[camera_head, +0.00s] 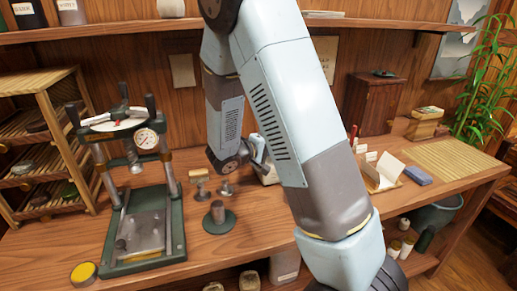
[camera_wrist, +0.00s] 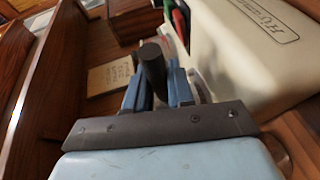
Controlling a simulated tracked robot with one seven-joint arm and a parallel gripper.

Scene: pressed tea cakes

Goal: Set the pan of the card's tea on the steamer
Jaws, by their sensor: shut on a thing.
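In the wrist view my gripper (camera_wrist: 157,88) has its blue fingers closed on the sides of a dark upright cylinder (camera_wrist: 152,62), which looks like a handle or knob. What is below it is hidden by the gripper's body, so I cannot tell whether it belongs to a pan. A cream box (camera_wrist: 250,45) with partly readable lettering stands to the right of the fingers. A paper card (camera_wrist: 108,76) with dark writing is left of them. In the head view my gripper is mostly hidden behind my arm, beside a whitish object (camera_head: 268,173). I cannot identify the steamer for certain.
A green press with a gauge (camera_head: 147,138) stands left on the bench. Small metal weights or stamps (camera_head: 218,212) stand right of it. A slatted rack (camera_head: 40,155) fills the far left. Papers (camera_head: 390,168), a blue block (camera_head: 417,175) and a bamboo mat (camera_head: 460,160) lie right.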

